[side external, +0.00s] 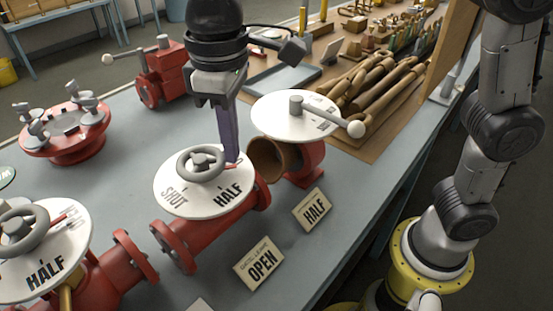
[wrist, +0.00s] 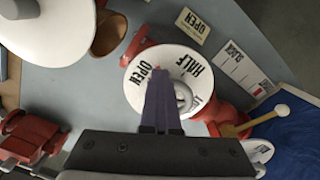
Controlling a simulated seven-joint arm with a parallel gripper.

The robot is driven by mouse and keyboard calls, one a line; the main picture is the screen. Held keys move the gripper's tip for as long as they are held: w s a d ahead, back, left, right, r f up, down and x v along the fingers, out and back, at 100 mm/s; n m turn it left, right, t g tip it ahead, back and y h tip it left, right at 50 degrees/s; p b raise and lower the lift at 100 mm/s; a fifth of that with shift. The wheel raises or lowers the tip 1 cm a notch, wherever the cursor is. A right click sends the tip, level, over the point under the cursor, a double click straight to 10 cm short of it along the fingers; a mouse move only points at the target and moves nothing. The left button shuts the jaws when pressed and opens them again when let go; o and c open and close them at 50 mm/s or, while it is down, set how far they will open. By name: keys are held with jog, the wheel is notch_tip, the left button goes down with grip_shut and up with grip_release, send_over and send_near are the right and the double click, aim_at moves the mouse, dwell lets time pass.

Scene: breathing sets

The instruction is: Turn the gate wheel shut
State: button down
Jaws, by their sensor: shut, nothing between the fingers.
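A grey handwheel (side external: 203,163) sits over a round white dial (side external: 180,203) lettered SHUT and HALF, on a red valve body (side external: 205,232). In the wrist view the handwheel (wrist: 183,98) is partly hidden by my fingers, and the dial (wrist: 150,55) shows OPEN and HALF. My gripper (side external: 231,158) points down at the dial's far right edge, beside the handwheel. Its purple fingers are together with nothing between them. In the wrist view the fingertips (wrist: 158,75) overlap the dial near OPEN. I cannot tell whether they touch the wheel.
Another handwheel valve (side external: 20,230) stands at the lower left. A lever valve with a white dial (side external: 295,115) stands close at the right. Cards reading OPEN (side external: 259,263) and HALF (side external: 312,209) stand in front. A red flanged part (side external: 65,135) is at left. Wooden tools (side external: 375,85) lie behind.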

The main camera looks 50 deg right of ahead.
jog(key=shift+s+a, duration=0.55)
jog(key=shift+a, duration=0.2)
jog(key=shift+s+a, duration=0.15)
jog(key=shift+a, duration=0.15)
jog(key=shift+s+a, duration=0.15)
jog(key=shift+a, duration=0.15)
jog(key=shift+a, duration=0.3)
jog(key=shift+s, duration=0.1)
jog(key=shift+s, duration=0.25)
notch_tip(320, 180, up, 6)
dwell(0.7)
